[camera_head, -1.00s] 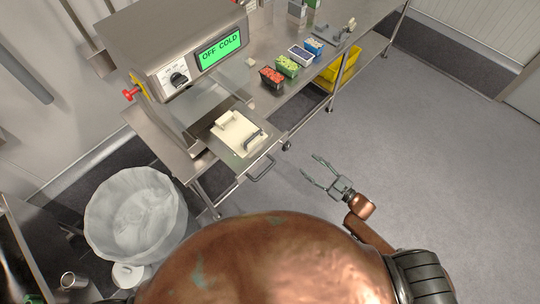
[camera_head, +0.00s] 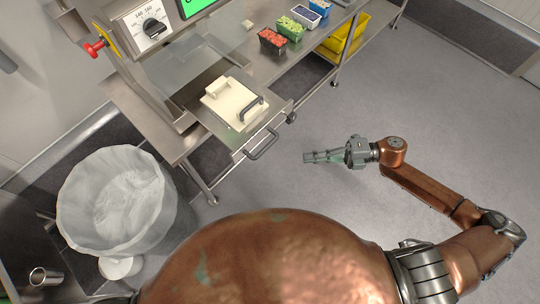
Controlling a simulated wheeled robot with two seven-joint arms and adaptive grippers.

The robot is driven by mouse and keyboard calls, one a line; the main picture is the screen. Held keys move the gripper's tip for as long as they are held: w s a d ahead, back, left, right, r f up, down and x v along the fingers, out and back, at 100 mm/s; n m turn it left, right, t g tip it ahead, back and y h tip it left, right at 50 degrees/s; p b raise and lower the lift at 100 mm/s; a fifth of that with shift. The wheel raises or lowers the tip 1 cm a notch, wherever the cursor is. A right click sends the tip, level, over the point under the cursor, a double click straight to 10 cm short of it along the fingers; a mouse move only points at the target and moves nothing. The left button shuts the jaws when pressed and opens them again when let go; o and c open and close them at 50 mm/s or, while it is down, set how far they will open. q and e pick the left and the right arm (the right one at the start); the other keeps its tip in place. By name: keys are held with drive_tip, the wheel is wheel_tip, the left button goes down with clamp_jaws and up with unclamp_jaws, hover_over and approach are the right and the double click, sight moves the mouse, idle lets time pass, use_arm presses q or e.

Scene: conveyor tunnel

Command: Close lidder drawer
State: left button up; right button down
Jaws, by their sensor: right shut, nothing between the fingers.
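The lidder (camera_head: 150,35) is a steel machine at the upper left with a dial and a green display. Its drawer (camera_head: 217,122) is pulled out toward me, with a cream plate (camera_head: 222,108) and a dark handle on top. A grey bar handle (camera_head: 262,146) is on the drawer's front edge. My right gripper (camera_head: 306,157) is shut and empty, to the right of the bar handle and apart from it, over the floor. My left gripper is not in view.
Small food containers, one red (camera_head: 272,40) and one green (camera_head: 290,29), stand on the steel table right of the lidder. A yellow bin (camera_head: 346,38) is on the lower shelf. A lined waste bin (camera_head: 117,200) stands at left. The floor at right is clear.

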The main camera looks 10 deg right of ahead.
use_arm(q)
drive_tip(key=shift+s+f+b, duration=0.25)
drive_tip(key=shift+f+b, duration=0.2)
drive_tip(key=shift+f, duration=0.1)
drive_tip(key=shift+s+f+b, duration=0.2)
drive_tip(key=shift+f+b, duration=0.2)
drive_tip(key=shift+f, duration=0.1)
use_arm(e)
drive_tip(key=w+a+f, duration=0.2)
drive_tip(key=w+a, duration=0.1)
drive_tip(key=a, duration=0.9)
drive_tip(key=shift+w+a+f+n, duration=0.2)
drive_tip(key=shift+n, duration=0.2)
